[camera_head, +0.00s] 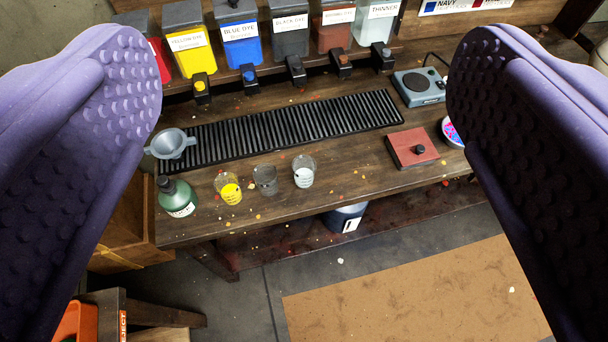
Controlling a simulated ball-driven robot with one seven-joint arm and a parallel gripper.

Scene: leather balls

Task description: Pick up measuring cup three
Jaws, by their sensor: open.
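Three small clear measuring cups stand in a row near the front edge of the wooden bench. The left cup (229,189) holds something yellow, the middle cup (265,180) looks dark grey, and the right cup (304,171) looks pale or clear. Any numbers on them are too small to read, so I cannot tell by marking which is cup three. My gripper (303,75) is wide open and empty, its two purple padded fingers at the left and right of the view. The cups show between the fingers, well beyond them, untouched.
A green bottle (177,197) and a grey funnel (172,145) stand left of the cups. Behind them lies a black slatted grate (285,127) below a row of dye dispensers (240,40). A red block (412,148) and a scale (420,88) are at right.

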